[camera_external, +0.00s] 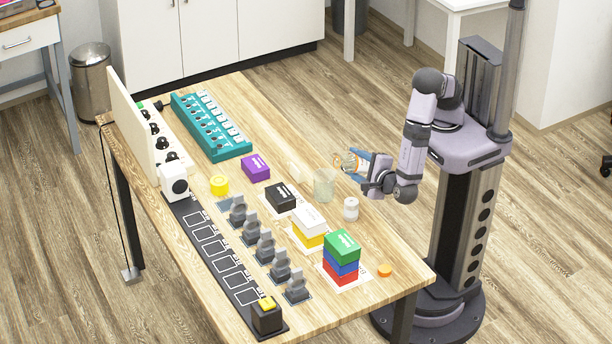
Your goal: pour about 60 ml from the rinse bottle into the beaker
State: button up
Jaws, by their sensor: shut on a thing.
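My gripper (359,161) is at the right side of the table, shut on the rinse bottle (349,162). The bottle is small and clear with an orange and white label. It looks tipped over, with its neck pointing left, and is partly hidden by the fingers. The clear beaker (324,186) stands upright on the table, just below and left of the bottle in the picture. I cannot tell whether the bottle's mouth is right over the beaker, whether liquid is flowing, or how much is in either.
A small white container (351,209) stands close by the beaker. A black box (281,198), a purple box (256,167) and stacked coloured boxes (341,256) stand around. A teal rack (211,128) is farther back. An orange disc (385,270) lies near the table's right edge.

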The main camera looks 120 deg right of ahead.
aim_at(352, 156)
jog(key=shift+r+n+p, duration=0.3)
jog(key=shift+r, duration=0.15)
jog(key=shift+w+r+g+p, duration=0.1)
jog(key=shift+r+g+p, duration=0.25)
jog(key=shift+p, duration=0.45)
jog(key=shift+w+r+n+p, duration=0.15)
jog(key=shift+w+n+p, duration=0.15)
jog(key=shift+n+p, duration=0.45)
jog(key=shift+r+g+p, duration=0.1)
jog(key=shift+g+p, duration=0.15)
jog(key=shift+p, duration=0.35)
jog(key=shift+r+n+p, duration=0.65)
jog(key=shift+p, duration=0.95)
jog(key=shift+s, duration=0.2)
jog(key=shift+r+n+g+p, duration=0.3)
jog(key=shift+n+g+p, duration=0.1)
jog(key=shift+p, duration=0.25)
